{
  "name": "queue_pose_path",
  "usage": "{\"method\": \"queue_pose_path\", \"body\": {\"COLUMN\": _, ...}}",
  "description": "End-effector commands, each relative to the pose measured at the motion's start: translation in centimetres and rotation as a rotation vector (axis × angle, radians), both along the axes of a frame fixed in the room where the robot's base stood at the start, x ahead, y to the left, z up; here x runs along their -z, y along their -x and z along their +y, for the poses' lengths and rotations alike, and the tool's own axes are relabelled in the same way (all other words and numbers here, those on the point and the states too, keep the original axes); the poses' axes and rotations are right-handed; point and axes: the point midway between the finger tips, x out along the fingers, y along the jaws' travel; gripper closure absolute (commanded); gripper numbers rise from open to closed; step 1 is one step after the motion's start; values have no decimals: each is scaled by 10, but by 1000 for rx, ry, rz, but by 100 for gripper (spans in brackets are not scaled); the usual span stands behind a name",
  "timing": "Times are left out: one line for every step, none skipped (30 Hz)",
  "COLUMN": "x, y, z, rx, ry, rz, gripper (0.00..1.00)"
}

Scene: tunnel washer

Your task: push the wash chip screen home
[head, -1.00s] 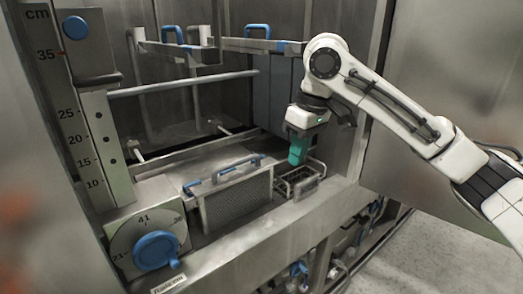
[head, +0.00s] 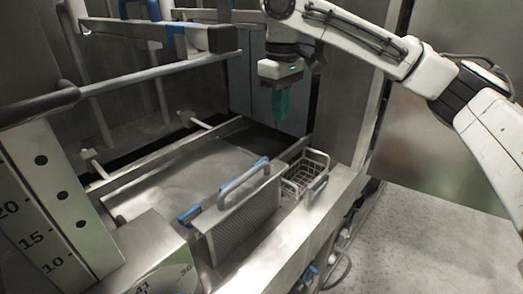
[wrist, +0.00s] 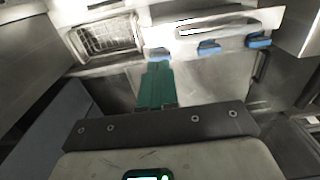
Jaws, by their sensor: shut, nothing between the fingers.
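The chip screen appears to be the upright mesh panel (head: 243,228) with a grey bar handle (head: 243,186) and blue catches along its top. It stands at the front of the tank. In the wrist view its handle (wrist: 215,28) and blue catches show at the top, and its mesh face cannot be made out. My gripper (head: 279,120), with teal fingers, is shut and empty. It points down behind the screen and to its right, apart from it. In the wrist view the fingertips (wrist: 158,62) lie below the screen's left end. How far the screen sits in is unclear.
A wire basket (head: 306,174) sits right of the screen, close to my gripper. A scale plate (head: 55,205) stands at left. A sloping metal plate (head: 180,175) lies behind the screen.

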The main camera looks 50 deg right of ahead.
Motion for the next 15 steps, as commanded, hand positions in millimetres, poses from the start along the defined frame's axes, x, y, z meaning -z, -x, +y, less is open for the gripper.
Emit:
{"method": "queue_pose_path", "body": {"x": 0, "y": 0, "z": -1, "rx": 1, "ry": 1, "rz": 1, "gripper": 100}}
{"method": "queue_pose_path", "body": {"x": 1, "y": 0, "z": -1, "rx": 2, "ry": 1, "rz": 2, "gripper": 100}}
{"method": "queue_pose_path", "body": {"x": 3, "y": 1, "z": -1, "rx": 2, "ry": 1, "rz": 3, "gripper": 100}}
{"method": "queue_pose_path", "body": {"x": 5, "y": 1, "z": -1, "rx": 2, "ry": 1, "rz": 3, "gripper": 100}}
{"method": "queue_pose_path", "body": {"x": 7, "y": 1, "z": -1, "rx": 2, "ry": 0, "rz": 4, "gripper": 100}}
{"method": "queue_pose_path", "body": {"x": 12, "y": 1, "z": -1, "rx": 2, "ry": -1, "rz": 3, "gripper": 100}}
{"method": "queue_pose_path", "body": {"x": 15, "y": 1, "z": -1, "rx": 2, "ry": -1, "rz": 3, "gripper": 100}}
{"method": "queue_pose_path", "body": {"x": 20, "y": 1, "z": -1, "rx": 2, "ry": 0, "rz": 5, "gripper": 100}}
{"method": "queue_pose_path", "body": {"x": 26, "y": 1, "z": -1, "rx": 2, "ry": -1, "rz": 3, "gripper": 100}}
{"method": "queue_pose_path", "body": {"x": 32, "y": 1, "z": -1, "rx": 2, "ry": 0, "rz": 4, "gripper": 100}}
{"method": "queue_pose_path", "body": {"x": 37, "y": 1, "z": -1, "rx": 2, "ry": 0, "rz": 5, "gripper": 100}}
{"method": "queue_pose_path", "body": {"x": 45, "y": 1, "z": -1, "rx": 2, "ry": 0, "rz": 5, "gripper": 100}}
{"method": "queue_pose_path", "body": {"x": 51, "y": 1, "z": -1, "rx": 2, "ry": 0, "rz": 4, "gripper": 100}}
{"method": "queue_pose_path", "body": {"x": 57, "y": 1, "z": -1, "rx": 2, "ry": -1, "rz": 4, "gripper": 100}}
{"method": "queue_pose_path", "body": {"x": 65, "y": 1, "z": 0, "rx": 2, "ry": -1, "rz": 4, "gripper": 100}}
